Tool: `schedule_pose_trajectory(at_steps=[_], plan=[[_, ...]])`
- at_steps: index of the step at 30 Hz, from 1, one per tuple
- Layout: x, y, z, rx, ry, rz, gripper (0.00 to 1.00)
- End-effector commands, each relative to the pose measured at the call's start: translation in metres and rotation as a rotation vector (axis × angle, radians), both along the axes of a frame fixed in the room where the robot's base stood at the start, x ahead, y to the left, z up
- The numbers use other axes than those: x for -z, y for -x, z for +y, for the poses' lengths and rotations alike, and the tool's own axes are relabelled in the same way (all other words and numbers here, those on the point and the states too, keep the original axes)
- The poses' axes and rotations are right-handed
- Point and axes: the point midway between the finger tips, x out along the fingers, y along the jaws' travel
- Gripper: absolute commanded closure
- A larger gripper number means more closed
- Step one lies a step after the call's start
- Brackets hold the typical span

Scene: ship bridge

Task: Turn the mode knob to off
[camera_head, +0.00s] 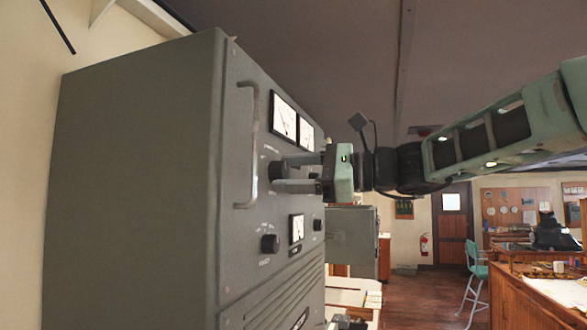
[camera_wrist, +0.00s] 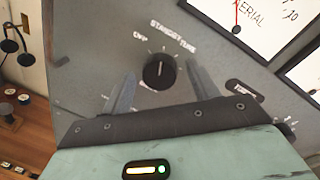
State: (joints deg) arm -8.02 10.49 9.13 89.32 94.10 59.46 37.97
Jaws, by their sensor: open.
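The mode knob (camera_wrist: 158,72) is a round black dial on the grey cabinet's front panel. In the wrist view its lettering seems to read OFF at upper left, STANDBY above and TUNE at upper right. Its pale pointer line stands about upright, nearest STANDBY. My gripper (camera_wrist: 159,75) is open, with one finger on each side of the knob. Whether the fingers touch it I cannot tell. In the head view, the knob (camera_head: 278,170) is partly hidden by my gripper (camera_head: 281,174), which reaches in from the right.
A vertical handle (camera_head: 250,145) stands out from the cabinet (camera_head: 135,180) left of the knob. Meters (camera_head: 284,118) sit above, and a lower black knob (camera_head: 270,244) is below. Right of the cabinet are a wooden desk (camera_head: 530,305) and a green stool (camera_head: 474,262).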

Motion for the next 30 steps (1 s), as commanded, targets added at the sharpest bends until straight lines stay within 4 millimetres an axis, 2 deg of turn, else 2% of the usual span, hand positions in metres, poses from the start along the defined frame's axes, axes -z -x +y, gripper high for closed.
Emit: schedule_pose_trajectory(at_steps=[3,4,8,9,20,30], plan=[[0.0001,0.0001,-0.0002,0.000,0.000,0.000,0.40],[0.0001,0.0001,-0.0002,0.000,0.000,0.000,0.45],[0.0000,0.0002,-0.0004,0.000,0.000,0.000,0.81],[0.0000,0.0002,-0.0004,0.000,0.000,0.000,0.84],[0.0034,0.0003,-0.0007,0.000,0.018,-0.052,0.84],[0.0061,0.0005,-0.0007,0.000,0.097,-0.273,0.84]])
